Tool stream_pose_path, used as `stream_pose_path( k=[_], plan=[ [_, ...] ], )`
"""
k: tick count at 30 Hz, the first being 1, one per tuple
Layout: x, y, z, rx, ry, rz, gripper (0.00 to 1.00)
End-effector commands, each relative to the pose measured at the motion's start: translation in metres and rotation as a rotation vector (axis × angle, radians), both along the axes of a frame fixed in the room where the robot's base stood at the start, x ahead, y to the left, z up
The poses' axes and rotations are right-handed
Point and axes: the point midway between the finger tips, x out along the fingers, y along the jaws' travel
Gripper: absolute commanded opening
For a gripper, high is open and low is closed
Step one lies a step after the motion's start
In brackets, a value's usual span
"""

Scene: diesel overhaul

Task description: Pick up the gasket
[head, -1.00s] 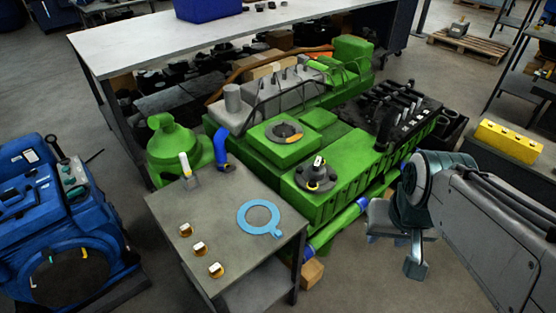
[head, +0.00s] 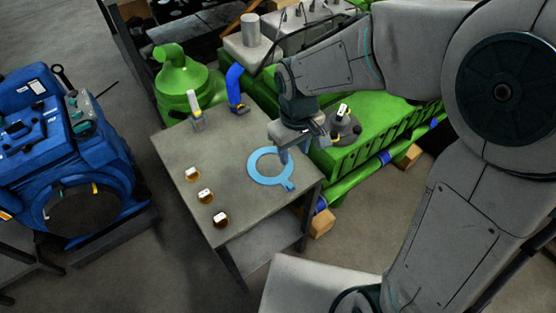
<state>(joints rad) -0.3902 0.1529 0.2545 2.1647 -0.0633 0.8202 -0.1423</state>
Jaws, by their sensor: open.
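The gasket is a flat light-blue ring with a small tab (head: 258,177), lying on the grey table (head: 235,214) near its right edge. My gripper (head: 292,155) hangs above the far right part of the ring, pointing down, with nothing seen in it. It is open. The gripper overlaps the ring's far right rim in the picture and hides a little of it. I cannot tell whether a finger touches the ring.
Several small brown-and-white parts (head: 205,196) stand along the table's left side. A white-topped part (head: 195,108) and a blue elbow pipe (head: 235,88) are at its far edge. The green engine (head: 375,130) stands behind and right. A blue machine (head: 65,150) is at left.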

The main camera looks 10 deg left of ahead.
Motion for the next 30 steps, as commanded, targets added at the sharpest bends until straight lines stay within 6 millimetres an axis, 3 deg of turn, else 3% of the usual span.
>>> stream_pose_path(
  k=[4, 15, 23, 30],
  plan=[
    [-0.002, 0.012, -0.015, -0.001, 0.014, 0.038, 0.42],
    [-0.003, 0.012, -0.081, -0.002, 0.016, 0.039, 0.42],
    [-0.002, 0.01, -0.1, 0.0, 0.015, 0.037, 0.42],
    [-0.002, 0.003, -0.135, -0.002, 0.016, 0.038, 0.42]
  ],
)
